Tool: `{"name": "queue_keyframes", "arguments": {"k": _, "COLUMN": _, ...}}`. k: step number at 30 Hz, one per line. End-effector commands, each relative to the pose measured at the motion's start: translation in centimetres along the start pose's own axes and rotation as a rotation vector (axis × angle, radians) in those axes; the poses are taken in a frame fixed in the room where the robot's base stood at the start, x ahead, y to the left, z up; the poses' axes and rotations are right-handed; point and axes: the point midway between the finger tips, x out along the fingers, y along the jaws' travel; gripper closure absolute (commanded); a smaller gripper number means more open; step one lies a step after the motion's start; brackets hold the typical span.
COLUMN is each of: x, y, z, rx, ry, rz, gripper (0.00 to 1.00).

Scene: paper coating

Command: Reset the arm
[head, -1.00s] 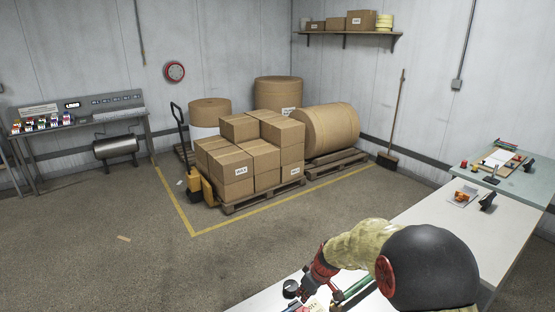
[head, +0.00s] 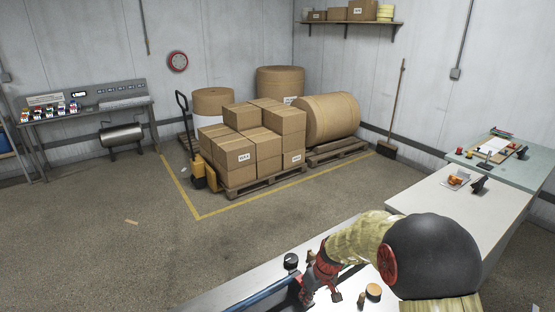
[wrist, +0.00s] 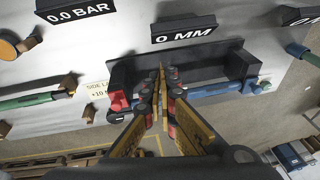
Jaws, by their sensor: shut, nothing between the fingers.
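My gripper (wrist: 163,78) is shut, with its yellow-edged fingers together at the tips and nothing between them. In the wrist view its tips are in front of a dark bracket (wrist: 240,62) under a "0 MM" sign (wrist: 184,33); contact cannot be told. A blue bar (wrist: 208,91) runs right of the fingers and a red block (wrist: 118,99) is to their left. In the head view my arm, with a tan sleeve and black round joint, reaches down over the near white bench (head: 220,290). The fingertips are hard to make out there.
In the wrist view a "0.0 BAR" sign (wrist: 75,12) and a green bar (wrist: 28,101) are at left. In the head view, stacked cartons (head: 255,150) stand on a pallet at the back. A pale bench (head: 450,205) is at right.

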Motion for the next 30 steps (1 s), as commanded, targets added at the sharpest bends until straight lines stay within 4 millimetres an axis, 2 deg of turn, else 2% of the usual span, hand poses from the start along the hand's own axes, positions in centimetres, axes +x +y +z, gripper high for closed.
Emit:
{"name": "queue_keyframes", "arguments": {"k": 4, "x": -1.4, "y": -1.3, "z": 3.1, "rx": 0.097, "ry": -0.060, "rz": -0.012, "gripper": 1.00}}
{"name": "queue_keyframes", "arguments": {"k": 8, "x": -3.9, "y": -2.5, "z": 5.8, "rx": 0.181, "ry": -0.097, "rz": -0.004, "gripper": 1.00}}
{"name": "queue_keyframes", "arguments": {"k": 15, "x": -9.9, "y": -4.3, "z": 10.8, "rx": 0.316, "ry": -0.115, "rz": 0.046, "gripper": 1.00}}
{"name": "queue_keyframes", "arguments": {"k": 22, "x": -16.0, "y": -6.2, "z": 16.9, "rx": 0.424, "ry": -0.071, "rz": 0.128, "gripper": 1.00}}
{"name": "queue_keyframes", "arguments": {"k": 30, "x": -20.6, "y": -7.8, "z": 23.3, "rx": 0.462, "ry": 0.055, "rz": 0.225, "gripper": 1.00}}
